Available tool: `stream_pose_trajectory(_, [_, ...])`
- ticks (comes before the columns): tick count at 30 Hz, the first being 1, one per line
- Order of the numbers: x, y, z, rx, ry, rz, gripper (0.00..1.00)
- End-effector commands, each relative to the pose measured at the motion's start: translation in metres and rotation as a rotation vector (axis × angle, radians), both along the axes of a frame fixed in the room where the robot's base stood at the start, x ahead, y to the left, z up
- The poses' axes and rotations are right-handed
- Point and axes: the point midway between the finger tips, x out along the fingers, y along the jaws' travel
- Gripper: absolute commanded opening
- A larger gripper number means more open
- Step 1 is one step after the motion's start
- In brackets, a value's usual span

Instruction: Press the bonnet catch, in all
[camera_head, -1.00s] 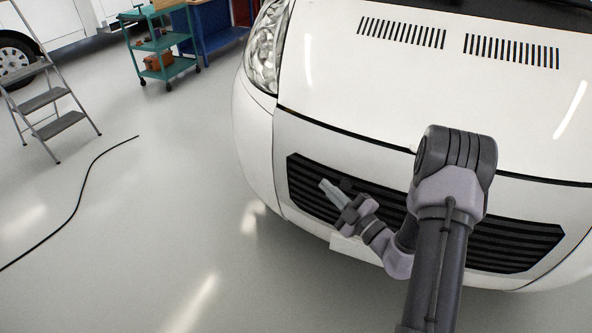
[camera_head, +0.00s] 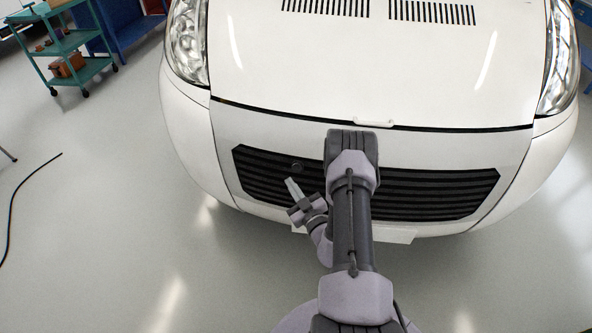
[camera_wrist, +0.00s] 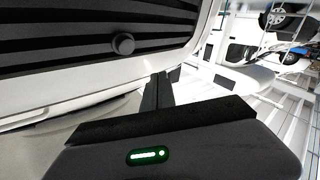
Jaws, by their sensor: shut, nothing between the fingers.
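A round dark knob (camera_head: 297,167), which looks like the bonnet catch, sits on the black slatted grille (camera_head: 440,190) of the white van. It also shows in the wrist view (camera_wrist: 123,44), standing out from the slats. The white bonnet (camera_head: 370,75) is down, with a dark seam along its front edge. My gripper (camera_head: 289,182) is shut and empty, just below and left of the knob in the head view. In the wrist view its fingers (camera_wrist: 160,80) lie right of and below the knob. The fingers look apart from the knob; the exact gap cannot be told.
A white handle (camera_head: 374,122) is at the bonnet's front edge. A green trolley (camera_head: 62,45) stands at upper left beside a blue bench (camera_head: 120,22). A black cable (camera_head: 14,205) lies on the floor at left.

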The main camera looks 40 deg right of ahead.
Motion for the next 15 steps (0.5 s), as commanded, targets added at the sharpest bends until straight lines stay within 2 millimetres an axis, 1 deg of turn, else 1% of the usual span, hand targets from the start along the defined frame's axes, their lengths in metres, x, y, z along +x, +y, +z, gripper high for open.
stream_pose_trajectory(1, [0.004, -0.007, -0.004, -0.002, -0.001, -0.003, 0.00])
stream_pose_trajectory(9, [0.025, -0.036, -0.017, -0.002, -0.001, -0.001, 0.00])
stream_pose_trajectory(15, [0.033, -0.049, -0.020, -0.002, -0.001, -0.001, 0.00])
